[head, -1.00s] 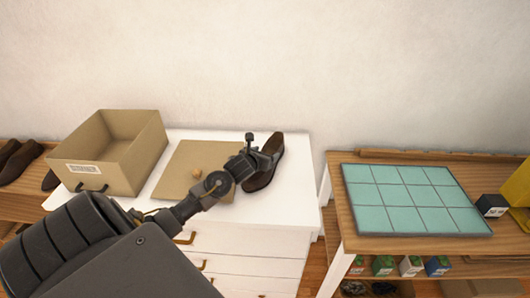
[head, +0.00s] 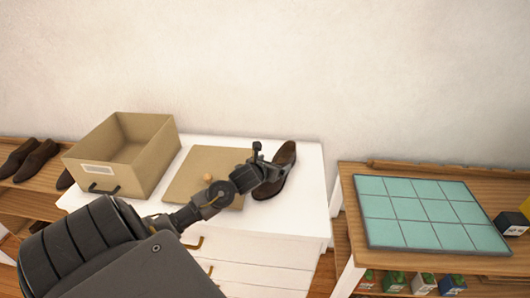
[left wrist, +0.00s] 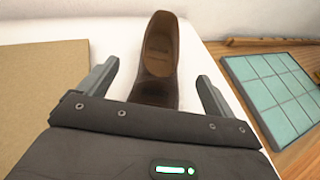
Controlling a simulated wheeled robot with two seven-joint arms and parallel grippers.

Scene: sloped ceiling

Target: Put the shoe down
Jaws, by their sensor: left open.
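A dark brown shoe (head: 282,172) rests on the white dresser top (head: 309,196), toward its right end. My left gripper (head: 268,170) is at the near left side of the shoe in the head view. In the left wrist view the shoe (left wrist: 157,67) lies between the two spread fingers of the left gripper (left wrist: 152,88), with a gap on each side. The near part of the shoe is hidden behind the gripper body. My right gripper is not in view.
An open cardboard box (head: 127,153) and its flat lid (head: 190,170) with a round knob are left of the shoe. Other shoes (head: 35,160) stand on a shelf at far left. A tiled teal mat (head: 428,212) lies on the wooden table at right, across a gap.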

